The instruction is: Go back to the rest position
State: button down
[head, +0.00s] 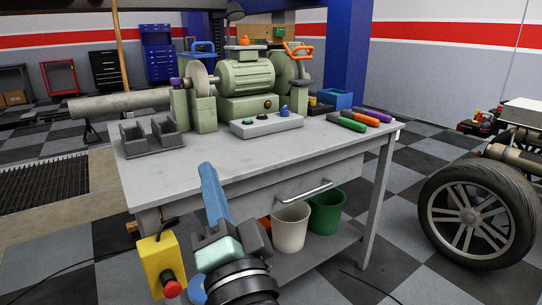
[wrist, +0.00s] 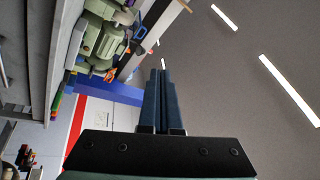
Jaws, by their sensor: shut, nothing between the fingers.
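My gripper (head: 207,170) is in front of the workbench in the head view, with its blue fingers pointing up past the front edge of the top. In the wrist view my gripper (wrist: 162,74) shows its two fingers side by side, together and with nothing between them. The grey workbench (head: 237,165) stands beyond it. The green bench grinder (head: 246,76) sits at the back of the top and also shows in the wrist view (wrist: 101,38), which is turned on its side.
The top holds a grey holder (head: 150,137), a button box (head: 266,124) and several coloured-handled tools (head: 352,122). A yellow box with a red button (head: 161,263) is at the lower left. White (head: 290,226) and green (head: 326,211) bins stand below. A wheel (head: 477,216) is at right.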

jog(key=s+d+r+n+t+h, duration=0.4)
jog(key=s+r, duration=0.2)
jog(key=r, duration=0.5)
jog(key=s+d+r+n+t+h, duration=0.35)
jog(key=s+r, duration=0.35)
jog(key=r, duration=0.4)
notch_tip(320, 180, up, 37)
jog(key=w+p, duration=0.1)
jog(key=p, duration=3.7)
jog(key=shift+w, duration=0.4)
jog(key=shift+n+g, duration=0.25)
